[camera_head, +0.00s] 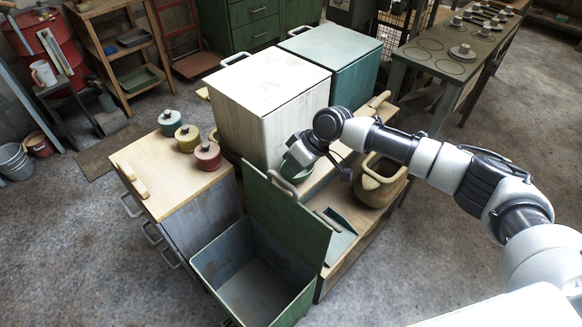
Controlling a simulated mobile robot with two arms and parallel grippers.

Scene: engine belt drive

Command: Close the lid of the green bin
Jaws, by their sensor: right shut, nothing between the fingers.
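The green bin (207,268) stands open at the bottom centre of the head view, and its empty grey inside shows. Its green lid (290,225) stands up steeply along the bin's far right side. A grey loop handle (283,184) sits at the lid's upper edge. My right gripper (297,158) reaches in from the right and is just above and behind the lid's upper edge, near the handle. It is shut and empty. Whether it touches the lid is hard to tell. My left gripper is not in view.
A wooden-topped cabinet (160,180) with several small lidded pots stands left of the bin. A white bin (255,105) and a teal bin (345,62) stand shut behind. A tan pot (378,185) sits right of the lid on a low wooden bench.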

